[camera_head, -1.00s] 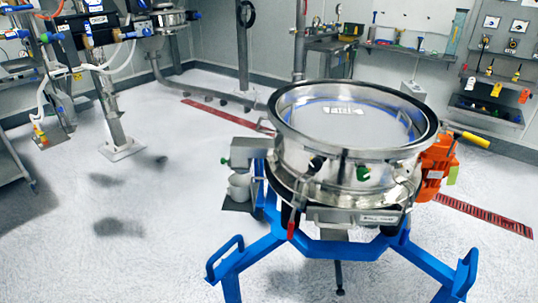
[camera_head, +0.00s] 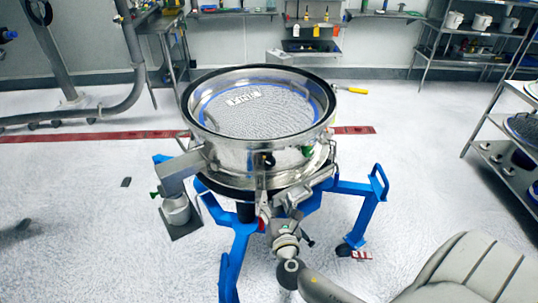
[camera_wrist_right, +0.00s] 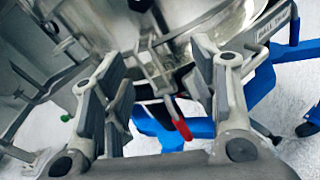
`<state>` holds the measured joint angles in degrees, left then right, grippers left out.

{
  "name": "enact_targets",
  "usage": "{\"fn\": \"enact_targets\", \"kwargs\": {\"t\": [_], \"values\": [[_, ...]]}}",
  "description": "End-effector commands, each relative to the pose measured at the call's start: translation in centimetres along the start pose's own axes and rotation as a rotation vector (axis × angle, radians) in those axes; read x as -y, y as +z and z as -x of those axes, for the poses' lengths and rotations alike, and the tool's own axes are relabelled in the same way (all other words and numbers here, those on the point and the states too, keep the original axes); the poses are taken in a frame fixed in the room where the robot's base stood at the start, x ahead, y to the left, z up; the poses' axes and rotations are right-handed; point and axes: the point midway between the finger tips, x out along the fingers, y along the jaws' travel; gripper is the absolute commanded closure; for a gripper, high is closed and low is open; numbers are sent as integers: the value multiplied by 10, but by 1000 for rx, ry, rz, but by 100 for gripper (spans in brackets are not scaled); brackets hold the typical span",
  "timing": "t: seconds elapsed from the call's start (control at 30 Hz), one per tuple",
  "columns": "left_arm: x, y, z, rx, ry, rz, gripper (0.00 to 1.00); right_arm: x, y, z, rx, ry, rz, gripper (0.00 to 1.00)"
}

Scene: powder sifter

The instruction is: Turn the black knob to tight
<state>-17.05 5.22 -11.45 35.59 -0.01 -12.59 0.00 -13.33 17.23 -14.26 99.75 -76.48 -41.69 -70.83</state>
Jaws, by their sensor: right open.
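The round steel sifter (camera_head: 232,158) stands on a blue frame, with a mesh screen on top. A small black knob (camera_head: 267,160) sits on the front of its steel wall. In the right wrist view a black knob (camera_wrist_right: 140,4) shows at the top edge, partly cut off. My right gripper (camera_head: 293,196) is in front of the sifter, below the knob and apart from it. In the right wrist view my right gripper (camera_wrist_right: 152,78) has its fingers spread and empty. A red-handled lever (camera_wrist_right: 181,120) shows between and beyond the fingers. My left gripper is not in view.
A green knob (camera_head: 307,150) is on the wall to the right of the black one. A spout with a grey cup (camera_head: 176,210) juts out at left. Blue legs (camera_head: 238,262) spread below. A shelf rack (camera_head: 510,165) stands at right. Open floor lies around the frame.

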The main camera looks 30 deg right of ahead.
Motion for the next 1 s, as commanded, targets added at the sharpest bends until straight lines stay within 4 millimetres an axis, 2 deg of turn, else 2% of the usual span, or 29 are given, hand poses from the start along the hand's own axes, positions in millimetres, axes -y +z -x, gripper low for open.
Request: {"fn": "enact_targets", "kwargs": {"t": [0.03, 0.1, 0.2, 0.37, 0.7, 1.0], "values": [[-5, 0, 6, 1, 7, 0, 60, -7, 23, 1, 42, 10, 37, 46], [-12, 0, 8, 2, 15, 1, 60, -13, 40, 1, 83, 18, 76, 46], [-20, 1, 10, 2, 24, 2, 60, -16, 50, -3, 108, 20, 100, 46], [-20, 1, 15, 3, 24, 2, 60, -17, 54, -24, 109, 20, 100, 46], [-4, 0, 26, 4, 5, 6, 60, -18, 58, -82, 106, 20, 97, 46], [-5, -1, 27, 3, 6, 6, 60, -18, 58, -104, 104, 21, 97, 46]]}}
